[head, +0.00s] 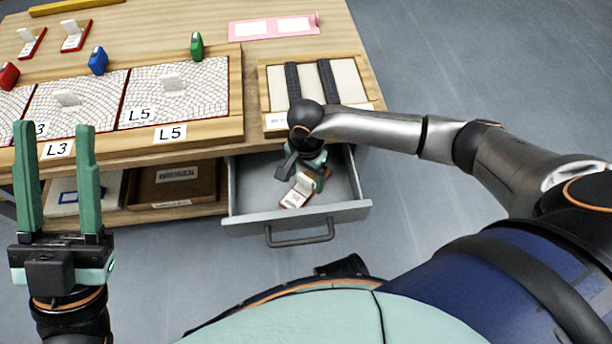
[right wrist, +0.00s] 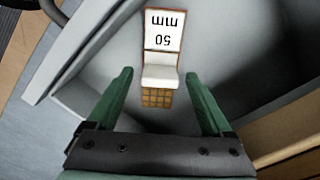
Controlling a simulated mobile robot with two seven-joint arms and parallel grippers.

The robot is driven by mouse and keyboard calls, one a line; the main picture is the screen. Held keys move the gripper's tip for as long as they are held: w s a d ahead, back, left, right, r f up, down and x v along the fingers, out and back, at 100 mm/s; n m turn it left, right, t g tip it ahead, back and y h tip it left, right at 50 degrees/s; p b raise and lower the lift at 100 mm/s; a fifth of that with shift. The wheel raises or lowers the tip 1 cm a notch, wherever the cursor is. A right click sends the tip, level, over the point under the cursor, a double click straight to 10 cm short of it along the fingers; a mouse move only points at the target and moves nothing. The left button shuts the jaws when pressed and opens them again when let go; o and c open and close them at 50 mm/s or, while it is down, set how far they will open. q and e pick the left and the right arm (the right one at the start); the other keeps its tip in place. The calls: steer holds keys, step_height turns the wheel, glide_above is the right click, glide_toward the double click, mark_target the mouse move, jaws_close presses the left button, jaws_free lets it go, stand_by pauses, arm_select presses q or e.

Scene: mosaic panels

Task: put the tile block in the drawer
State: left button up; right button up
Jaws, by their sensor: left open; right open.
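The drawer (head: 349,209) is pulled out under the table's right part. The tile block (head: 297,194), white with a red-brown edge, lies inside it. In the right wrist view the tile block (right wrist: 162,60) shows a "50 mm" label and a small yellow-brown grid at its near end. My right gripper (head: 305,176) is open and reaches down into the drawer. Its fingers stand apart on either side of the block's near end, with visible gaps, not gripping it. My left gripper (head: 55,128) is open and empty, in front of the table at the left.
The drawer handle (head: 300,236) sticks out in front. A brown bin (head: 172,188) stands on the shelf left of the drawer. Mosaic panels (head: 180,92), a tray with dark strips (head: 346,82) and a pink sheet (head: 274,27) are on the table. The drawer floor around the block looks clear.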

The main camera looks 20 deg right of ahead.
mark_target(306, 177)
step_height(306, 177, up, 10)
steer(key=r+p, duration=0.1)
steer(key=p, duration=0.3)
steer(key=s+a+r+m+g+y, duration=0.25)
steer(key=s+a+y, duration=0.35)
steer(key=s+a, duration=0.5)
steer(key=s+a+r+m+g+y, duration=0.2)
steer(key=s+a+r+y, duration=0.15)
steer(key=a+r, duration=0.2)
steer(key=s+a+r+m+g+y, duration=0.2)
steer(key=s+a+r+m+y, duration=0.1)
steer(key=a+r+y, duration=0.3)
steer(key=d+r+m+t+y, duration=0.2)
steer(key=r+m+y, duration=0.25)
steer(key=r, duration=0.35)
steer(key=d+r+m+t+y, duration=0.25)
steer(key=r+m+y, duration=0.2)
steer(key=r, duration=0.25)
steer(key=w+d+r+m+t+h, duration=0.2)
steer(key=d+m+t, duration=0.5)
steer(key=m+t, duration=0.5)
steer(key=w+d+r+m+t+h, duration=0.3)
steer(key=w+d+m+t+h, duration=0.2)
steer(key=m+t, duration=0.7)
steer(key=d+m+h, duration=0.2)
steer(key=m, duration=0.5)
steer(key=shift+w+r, duration=0.2)
steer(key=shift+r, duration=0.15)
